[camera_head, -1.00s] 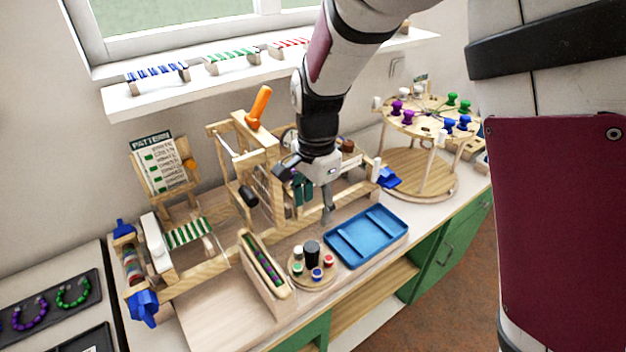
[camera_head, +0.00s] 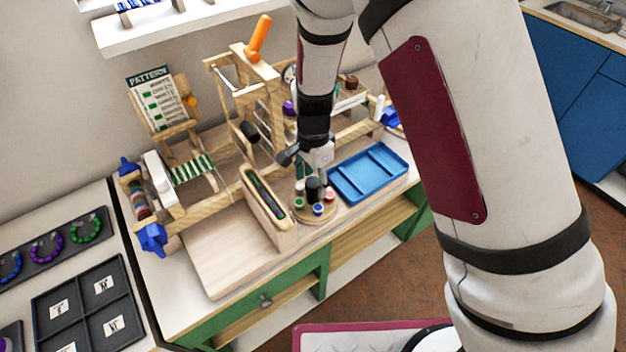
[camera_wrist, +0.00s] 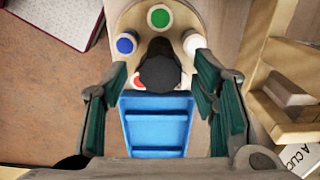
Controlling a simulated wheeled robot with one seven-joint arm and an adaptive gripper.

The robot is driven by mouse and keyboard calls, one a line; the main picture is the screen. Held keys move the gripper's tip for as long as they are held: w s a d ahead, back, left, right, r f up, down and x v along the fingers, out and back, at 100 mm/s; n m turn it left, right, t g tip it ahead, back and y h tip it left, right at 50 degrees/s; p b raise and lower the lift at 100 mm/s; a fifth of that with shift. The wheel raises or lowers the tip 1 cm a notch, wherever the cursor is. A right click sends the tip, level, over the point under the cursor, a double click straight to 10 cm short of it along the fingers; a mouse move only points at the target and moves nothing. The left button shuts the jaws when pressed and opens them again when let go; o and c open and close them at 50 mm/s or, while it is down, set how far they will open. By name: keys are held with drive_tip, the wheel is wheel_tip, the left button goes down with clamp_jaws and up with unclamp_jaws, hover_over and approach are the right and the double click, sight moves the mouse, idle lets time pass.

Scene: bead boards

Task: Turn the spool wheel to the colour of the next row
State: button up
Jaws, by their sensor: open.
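The spool wheel (camera_head: 309,215) is a small round wooden disc on the bench. A black knob (camera_head: 313,188) stands at its middle. A green spool (camera_wrist: 159,17), a blue spool (camera_wrist: 126,43), a white spool (camera_wrist: 194,42) and a partly hidden red spool (camera_wrist: 138,82) ring the knob. My gripper (camera_wrist: 163,100) is open above the wheel, its two green-padded fingers on either side of the knob in the wrist view. I cannot tell whether they touch it. The pattern board (camera_head: 157,100) shows rows with green marks, too small to read.
A blue tray (camera_head: 370,172) lies right of the wheel. A wooden holder (camera_head: 266,205) with a purple and green bead strip stands close at left. The loom (camera_head: 255,95) with green-striped work (camera_head: 192,168) rises behind. A bare board (camera_head: 220,265) is at front left.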

drive_tip(key=shift+f, duration=0.45)
drive_tip(key=c, duration=1.2)
drive_tip(key=shift+o, duration=0.2)
drive_tip(key=shift+n, duration=0.4)
drive_tip(key=n, duration=0.6)
drive_tip(key=shift+n, duration=0.3)
drive_tip(key=n+b, duration=0.1)
drive_tip(key=n, duration=0.5)
drive_tip(key=shift+n, duration=0.3)
